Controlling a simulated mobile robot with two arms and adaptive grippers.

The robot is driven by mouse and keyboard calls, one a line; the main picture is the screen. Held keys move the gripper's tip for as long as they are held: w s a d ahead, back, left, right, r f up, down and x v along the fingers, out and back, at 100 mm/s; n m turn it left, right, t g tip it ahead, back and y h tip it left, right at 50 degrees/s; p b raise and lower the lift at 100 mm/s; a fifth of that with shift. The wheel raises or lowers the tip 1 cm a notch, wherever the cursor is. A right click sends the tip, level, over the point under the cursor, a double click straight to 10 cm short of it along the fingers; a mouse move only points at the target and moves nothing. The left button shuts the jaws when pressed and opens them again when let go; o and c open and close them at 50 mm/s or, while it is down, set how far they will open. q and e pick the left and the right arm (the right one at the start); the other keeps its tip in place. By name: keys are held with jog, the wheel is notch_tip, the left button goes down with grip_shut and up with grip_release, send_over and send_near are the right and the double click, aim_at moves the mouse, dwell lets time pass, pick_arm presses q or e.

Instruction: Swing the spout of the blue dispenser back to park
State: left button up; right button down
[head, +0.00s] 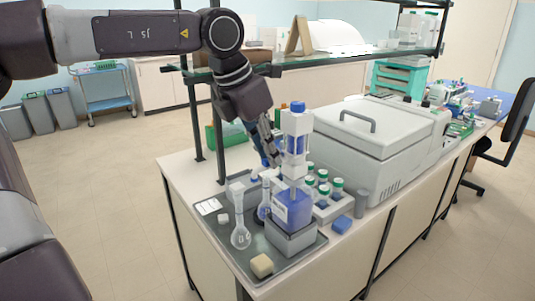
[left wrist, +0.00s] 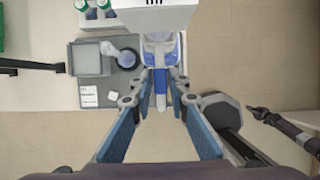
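The blue dispenser (head: 294,205) stands upright on a grey block at the front of the metal tray, with a white and blue upper body. My left gripper (head: 274,155) is just left of and behind its upper part. In the left wrist view, my left gripper (left wrist: 161,82) has its fingers apart, with a slim blue part (left wrist: 160,92), probably the spout, between them. A gap seems to show on each side of it. The spout is hard to make out in the head view. What looks like my right gripper (left wrist: 258,113) shows small at the right of the wrist view.
A clear flask (head: 240,235) stands on the tray (head: 284,268) left of the dispenser, near a yellowish block (head: 262,265). A second flask (head: 264,207) is close beside the dispenser. Green-capped bottles (head: 322,185) and a large white machine (head: 375,135) stand to the right.

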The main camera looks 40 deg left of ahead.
pick_arm(q)
jog(key=shift+o, duration=1.3)
jog(key=v, duration=1.2)
jog(key=shift+s+f, duration=0.1)
